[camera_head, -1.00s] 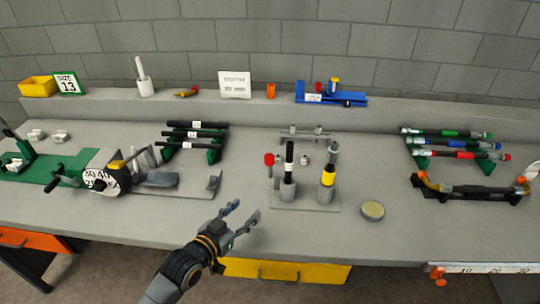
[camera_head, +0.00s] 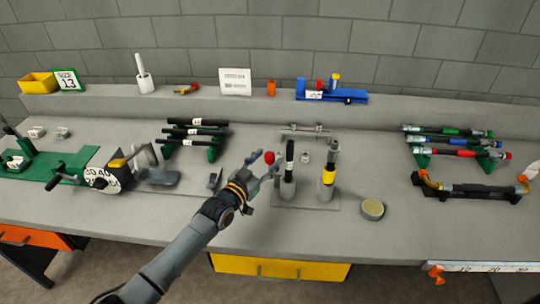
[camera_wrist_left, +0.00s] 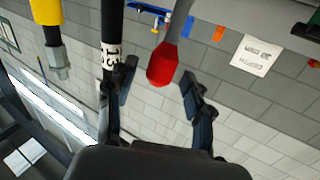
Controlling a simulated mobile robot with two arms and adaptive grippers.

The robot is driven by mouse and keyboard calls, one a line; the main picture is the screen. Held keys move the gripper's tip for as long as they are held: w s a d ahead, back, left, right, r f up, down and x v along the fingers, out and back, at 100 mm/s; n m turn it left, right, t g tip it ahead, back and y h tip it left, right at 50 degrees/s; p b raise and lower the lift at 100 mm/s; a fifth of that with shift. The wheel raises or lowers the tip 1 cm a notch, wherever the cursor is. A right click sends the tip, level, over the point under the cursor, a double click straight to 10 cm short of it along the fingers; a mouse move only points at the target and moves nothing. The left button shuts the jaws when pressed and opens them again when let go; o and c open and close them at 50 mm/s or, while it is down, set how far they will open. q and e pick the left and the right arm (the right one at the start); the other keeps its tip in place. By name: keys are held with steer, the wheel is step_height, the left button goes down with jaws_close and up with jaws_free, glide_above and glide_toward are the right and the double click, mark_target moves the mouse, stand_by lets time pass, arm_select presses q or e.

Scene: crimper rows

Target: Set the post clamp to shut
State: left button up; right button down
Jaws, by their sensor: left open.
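The post clamp stands on a grey plate (camera_head: 308,204) in the middle of the bench. One of its posts holds a black hose with a white label (camera_head: 289,160); the other holds a hose with a yellow band (camera_head: 328,176). The clamp lever has a red knob (camera_head: 269,157). My left gripper (camera_head: 264,162) is open at the lever, its fingertips beside the red knob. In the left wrist view the red knob (camera_wrist_left: 162,64) lies between the open fingers (camera_wrist_left: 158,92), with no clear grip on it. The black hose (camera_wrist_left: 112,45) appears close to one finger. My right gripper is not in view.
A round tin (camera_head: 372,208) sits right of the plate. A crimper with a numbered dial (camera_head: 101,178) stands to the left. Racks of hoses (camera_head: 195,133) lie behind and at the right (camera_head: 455,143). A raised shelf runs along the back.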

arm_select(q)
steer(key=shift+x, duration=1.2)
steer(key=shift+c, duration=0.2)
jaws_close()
